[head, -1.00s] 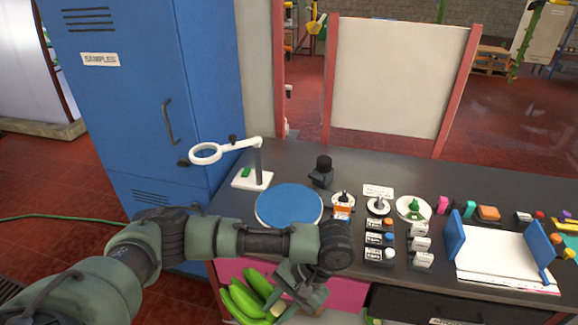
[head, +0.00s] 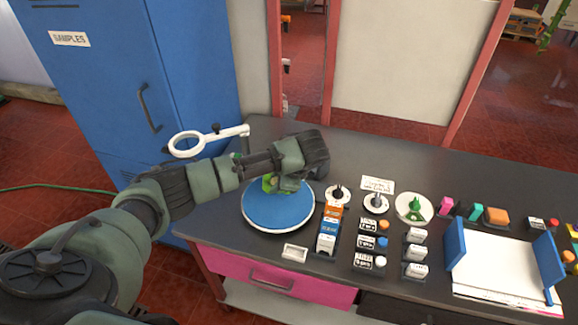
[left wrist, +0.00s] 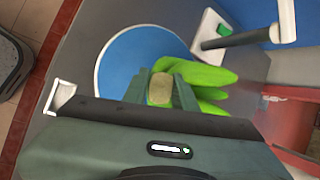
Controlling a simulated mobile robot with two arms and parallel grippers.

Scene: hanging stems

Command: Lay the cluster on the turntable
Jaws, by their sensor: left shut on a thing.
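The cluster is a bunch of green bananas. In the left wrist view the cluster (left wrist: 205,75) spreads right from its stem, between my left gripper's fingers (left wrist: 160,92). In the head view only a small green part of the cluster (head: 269,184) shows, the rest hidden by my left gripper (head: 286,184). The gripper is shut on the stem. The turntable is a round blue disc with a pale rim (head: 280,212); it also shows in the left wrist view (left wrist: 125,65). The cluster is over its far part; I cannot tell whether they touch.
A white ring magnifier on a stand (head: 187,144) is just behind and left of the turntable. Small bottles and boxes (head: 328,228) stand close to its right. A white dish (head: 295,252) lies in front. A blue cabinet (head: 190,80) stands at the left.

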